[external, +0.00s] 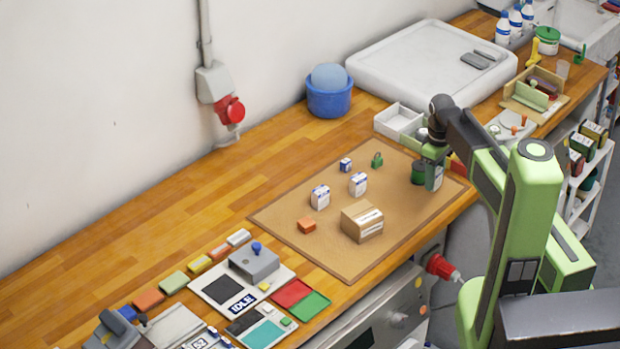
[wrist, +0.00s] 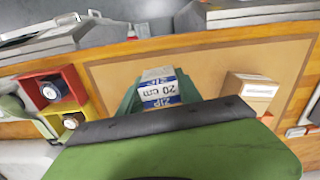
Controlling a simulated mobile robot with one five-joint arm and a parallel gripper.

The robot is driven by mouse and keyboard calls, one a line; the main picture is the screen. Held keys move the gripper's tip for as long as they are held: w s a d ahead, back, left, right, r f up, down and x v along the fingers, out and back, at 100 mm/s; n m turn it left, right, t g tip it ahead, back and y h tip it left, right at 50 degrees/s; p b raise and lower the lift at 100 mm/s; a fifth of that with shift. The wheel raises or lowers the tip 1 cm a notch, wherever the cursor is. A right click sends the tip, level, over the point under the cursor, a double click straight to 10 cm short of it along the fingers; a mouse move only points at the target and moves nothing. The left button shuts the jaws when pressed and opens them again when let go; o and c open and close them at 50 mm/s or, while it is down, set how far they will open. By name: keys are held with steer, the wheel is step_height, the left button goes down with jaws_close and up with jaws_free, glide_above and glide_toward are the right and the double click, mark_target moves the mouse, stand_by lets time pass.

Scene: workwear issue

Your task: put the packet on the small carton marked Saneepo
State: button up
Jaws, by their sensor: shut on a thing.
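The packet (wrist: 160,90) is white and blue, with "ZIP" and "20 cm" printed on it. In the wrist view it sits between the green fingers of my gripper (wrist: 162,98), which is shut on it. A small brown carton (external: 362,222) with a white label stands near the mat's front edge, left of my gripper. It also shows at the right of the wrist view (wrist: 249,92); its lettering is too blurred to read surely.
The mat (external: 290,225) also holds two white-and-blue boxes (external: 320,197), a smaller blue-and-white box (external: 345,165), a green padlock (external: 377,159) and an orange block (external: 306,225). Red and yellow bins (wrist: 55,90) stand beside the mat. The mat between my gripper and the carton looks clear.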

steer(key=shift+s+d+r, duration=0.1)
steer(key=shift+d+r, duration=0.2)
steer(key=shift+d, duration=0.2)
steer(key=shift+s+d+r, duration=0.1)
steer(key=shift+d+r, duration=0.15)
steer(key=shift+d, duration=0.2)
